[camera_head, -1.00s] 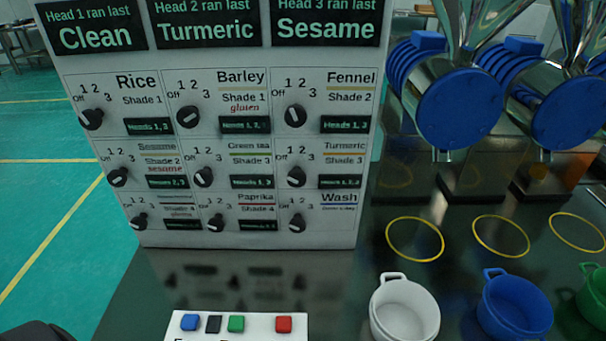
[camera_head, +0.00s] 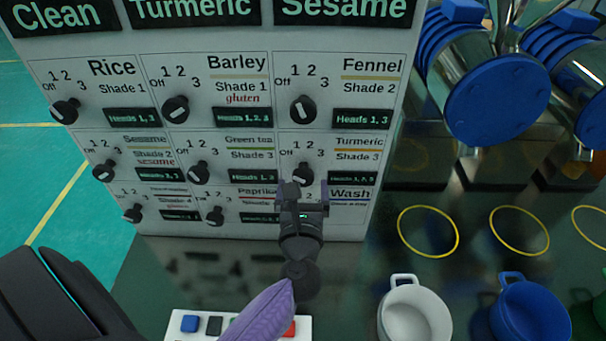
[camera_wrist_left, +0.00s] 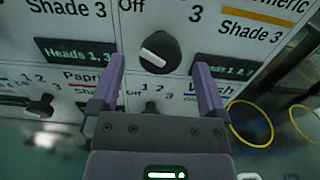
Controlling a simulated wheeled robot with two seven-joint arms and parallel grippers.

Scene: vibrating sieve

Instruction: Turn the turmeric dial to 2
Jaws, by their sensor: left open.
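The turmeric dial (camera_head: 303,173) is a black knob with a white mark, on the right of the panel's middle row under the Turmeric, Shade 3 label. Its mark points left, toward the Off side. In the left wrist view the turmeric dial (camera_wrist_left: 158,52) sits above and between the fingertips. My left gripper (camera_head: 303,188) is open and empty, just below and in front of the dial. Its two purple fingers (camera_wrist_left: 158,70) lie to either side of the dial's column. I cannot tell if they touch the panel. The wash dial is partly hidden behind the gripper. My right gripper is out of view.
Other dials surround it, including the fennel dial (camera_head: 303,109) above and the green tea dial (camera_head: 198,173) to the left. A white button box (camera_head: 178,325) lies in front. A white cup (camera_head: 413,315) and a blue cup (camera_head: 530,312) stand at right, near yellow rings.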

